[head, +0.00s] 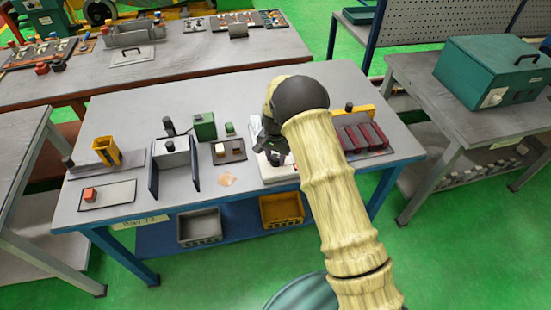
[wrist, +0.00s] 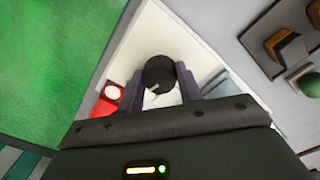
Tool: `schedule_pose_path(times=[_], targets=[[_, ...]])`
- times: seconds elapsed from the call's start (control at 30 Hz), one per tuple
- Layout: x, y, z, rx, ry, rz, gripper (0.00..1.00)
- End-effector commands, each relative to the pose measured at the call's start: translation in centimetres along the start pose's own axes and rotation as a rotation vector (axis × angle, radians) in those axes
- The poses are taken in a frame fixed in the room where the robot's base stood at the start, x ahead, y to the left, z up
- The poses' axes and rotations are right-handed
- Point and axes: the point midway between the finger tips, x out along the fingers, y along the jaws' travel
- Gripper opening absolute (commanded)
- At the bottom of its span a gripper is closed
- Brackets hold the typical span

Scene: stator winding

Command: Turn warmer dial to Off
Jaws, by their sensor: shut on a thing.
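The warmer (wrist: 205,62) is a white box, and it shows partly in the head view (head: 281,173) at the front of the table under my gripper. Its dial (wrist: 159,72) is a round black knob with a short pale pointer mark, which points toward the lower left in the wrist view. My gripper (wrist: 160,88) is shut on the dial, one dark finger on each side. In the head view my gripper (head: 272,148) reaches down over the warmer, and my arm hides the dial. I cannot read any dial labels.
A red part with a round white face (wrist: 112,92) sits left of the dial. A green block (head: 205,126) and small pads stand to the left on the table. A rack with dark red slots (head: 361,137) stands to the right. Green floor lies beyond the table's front edge.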

Motion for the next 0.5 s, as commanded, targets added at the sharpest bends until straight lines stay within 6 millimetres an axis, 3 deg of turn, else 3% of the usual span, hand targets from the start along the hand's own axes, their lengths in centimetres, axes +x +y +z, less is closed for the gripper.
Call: schedule_pose_path(times=[0.5], targets=[[-0.02, -0.01, -0.09, -0.485, 0.003, -0.004, 0.13]])
